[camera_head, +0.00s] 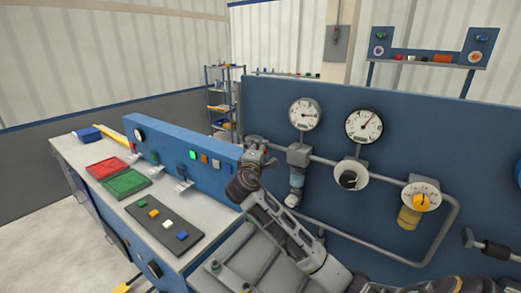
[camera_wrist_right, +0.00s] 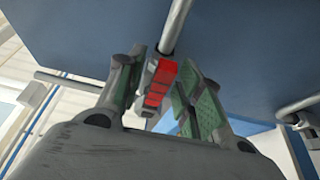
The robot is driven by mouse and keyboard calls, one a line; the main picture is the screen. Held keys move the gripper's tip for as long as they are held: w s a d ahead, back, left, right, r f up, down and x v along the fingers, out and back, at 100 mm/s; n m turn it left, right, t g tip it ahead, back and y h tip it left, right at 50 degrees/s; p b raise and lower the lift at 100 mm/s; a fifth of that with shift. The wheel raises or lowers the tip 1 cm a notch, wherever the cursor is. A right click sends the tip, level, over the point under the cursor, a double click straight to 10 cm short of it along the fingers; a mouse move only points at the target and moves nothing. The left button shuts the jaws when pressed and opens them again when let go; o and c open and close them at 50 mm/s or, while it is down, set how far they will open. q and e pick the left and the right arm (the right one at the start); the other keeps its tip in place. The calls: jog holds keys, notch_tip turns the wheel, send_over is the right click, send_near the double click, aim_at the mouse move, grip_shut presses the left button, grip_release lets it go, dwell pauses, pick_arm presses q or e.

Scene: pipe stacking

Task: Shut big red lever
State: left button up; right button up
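The big red lever (camera_wrist_right: 160,84) shows in the right wrist view, below a grey pipe that meets a blue panel. My right gripper (camera_wrist_right: 163,68) has its two green-padded fingers spread, one on each side of the lever. I cannot tell whether either pad touches it. In the head view my right gripper (camera_head: 258,150) is at the pipework by the right end of the low blue panel. The lever is hidden there behind the gripper and wrist. My left gripper is not in view.
The blue wall panel (camera_head: 290,95) carries gauges (camera_head: 364,126), a yellow valve (camera_head: 409,217) and grey pipes close to my right arm. On the left, a bench holds a red tray (camera_head: 107,168), a green tray (camera_head: 126,184) and a dark board (camera_head: 150,224) with coloured blocks.

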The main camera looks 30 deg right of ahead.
jog(key=shift+c, duration=0.2)
grip_shut()
jog(key=shift+w+f, duration=0.1)
dwell(0.4)
